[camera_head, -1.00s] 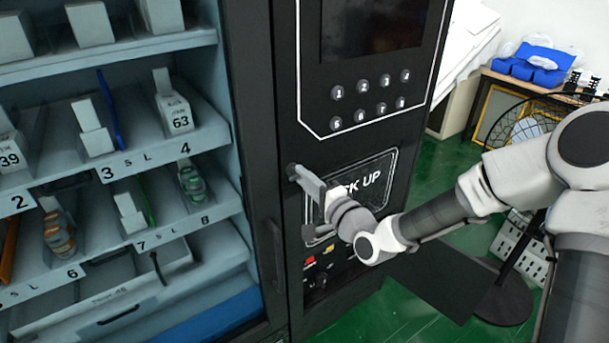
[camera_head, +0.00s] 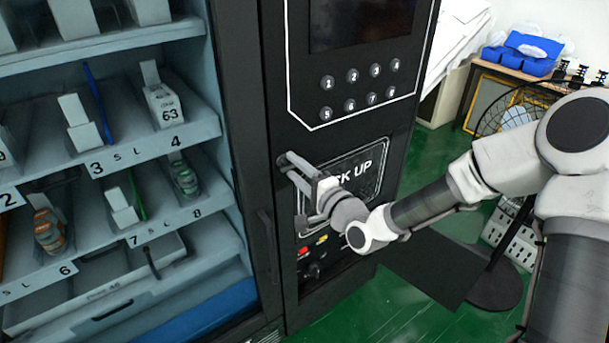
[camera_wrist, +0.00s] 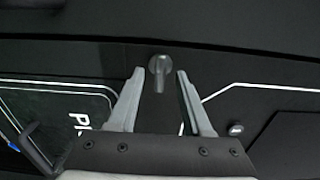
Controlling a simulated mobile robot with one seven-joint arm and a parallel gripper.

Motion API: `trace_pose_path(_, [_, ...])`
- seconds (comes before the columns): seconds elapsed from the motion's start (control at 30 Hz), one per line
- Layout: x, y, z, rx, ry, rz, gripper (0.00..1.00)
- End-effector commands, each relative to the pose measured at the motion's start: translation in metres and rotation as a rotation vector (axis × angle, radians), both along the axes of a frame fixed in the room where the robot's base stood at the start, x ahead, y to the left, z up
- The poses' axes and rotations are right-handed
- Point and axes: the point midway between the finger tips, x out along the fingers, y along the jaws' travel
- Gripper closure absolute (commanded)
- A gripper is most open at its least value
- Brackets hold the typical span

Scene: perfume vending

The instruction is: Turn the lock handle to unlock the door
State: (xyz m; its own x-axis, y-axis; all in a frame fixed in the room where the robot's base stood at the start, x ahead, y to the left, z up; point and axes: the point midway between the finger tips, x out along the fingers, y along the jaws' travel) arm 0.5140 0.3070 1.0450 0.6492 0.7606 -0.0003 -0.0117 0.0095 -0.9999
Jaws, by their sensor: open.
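The lock handle (camera_wrist: 160,68) is a small dark grey knob with a short lever on the black front of the vending machine (camera_head: 262,130). In the wrist view the lever points down the picture, between my two fingertips. My gripper (camera_wrist: 161,78) is open, with one finger on each side of the handle and gaps showing. In the head view my gripper (camera_head: 290,168) reaches the machine's front left of the PICK UP panel (camera_head: 362,165). The handle is largely hidden there by my fingers. I cannot tell whether a finger touches it.
The keypad (camera_head: 352,104) and screen (camera_head: 360,22) are above my gripper. Small red and yellow parts (camera_head: 305,250) are below. Shelves of goods (camera_head: 150,140) stand behind the left door. A stand with a black base (camera_head: 492,290) and a table (camera_head: 520,80) are at right.

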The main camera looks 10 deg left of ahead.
Motion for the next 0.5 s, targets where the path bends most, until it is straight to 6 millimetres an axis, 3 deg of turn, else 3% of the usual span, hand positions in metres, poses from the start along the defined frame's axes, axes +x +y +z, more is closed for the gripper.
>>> trace_pose_path(0.17, [-0.011, -0.014, 0.000, -0.001, 0.000, -0.002, 0.51])
trace_pose_path(0.5, [-0.061, -0.074, 0.001, -0.001, 0.002, -0.005, 0.51])
